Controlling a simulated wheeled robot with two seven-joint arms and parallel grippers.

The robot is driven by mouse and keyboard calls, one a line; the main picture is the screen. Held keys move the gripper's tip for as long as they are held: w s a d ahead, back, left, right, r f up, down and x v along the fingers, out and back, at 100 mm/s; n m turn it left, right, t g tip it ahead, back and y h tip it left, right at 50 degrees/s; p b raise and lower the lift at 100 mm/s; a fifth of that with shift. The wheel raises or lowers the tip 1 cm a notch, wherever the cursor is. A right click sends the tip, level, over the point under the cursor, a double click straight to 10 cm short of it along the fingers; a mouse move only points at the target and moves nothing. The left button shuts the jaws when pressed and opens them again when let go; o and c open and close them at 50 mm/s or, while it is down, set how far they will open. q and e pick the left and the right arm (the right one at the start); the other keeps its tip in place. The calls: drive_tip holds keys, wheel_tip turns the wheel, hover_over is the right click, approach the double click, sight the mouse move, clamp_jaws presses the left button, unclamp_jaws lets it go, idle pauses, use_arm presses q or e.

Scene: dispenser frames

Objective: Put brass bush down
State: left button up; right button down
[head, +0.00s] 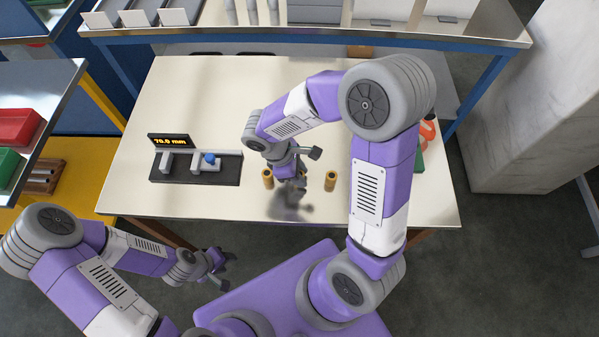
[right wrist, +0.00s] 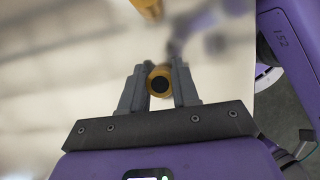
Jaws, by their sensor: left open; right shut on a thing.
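My right gripper (head: 292,190) is low over the middle of the table, pointing down. In the right wrist view its fingers (right wrist: 159,88) are shut on a brass bush (right wrist: 159,84), seen end-on with a dark bore. In the head view the held bush is mostly hidden by the gripper; I cannot tell whether it touches the table. One brass bush (head: 268,179) stands upright just left of the gripper, and another (head: 331,181) stands upright to its right. Part of another bush (right wrist: 148,8) shows at the wrist view's top edge. My left gripper (head: 222,270) is open and empty, off the table's front edge.
A dark measuring fixture (head: 195,168) with a blue knob and a display reading 70.0 mm sits on the left of the table (head: 250,85). Green and orange things (head: 428,131) are partly hidden behind my right arm. A raised shelf (head: 300,35) runs along the back.

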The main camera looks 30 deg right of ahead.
drive_tip(key=c, duration=0.8)
unclamp_jaws()
drive_tip(key=shift+f, duration=0.1)
drive_tip(key=shift+r, duration=0.3)
drive_tip(key=p+v, duration=0.4)
drive_tip(key=v, duration=0.7)
drive_tip(key=shift+w+a+r, duration=0.15)
drive_tip(key=shift+w+r, duration=0.05)
drive_tip(key=shift+r, duration=0.15)
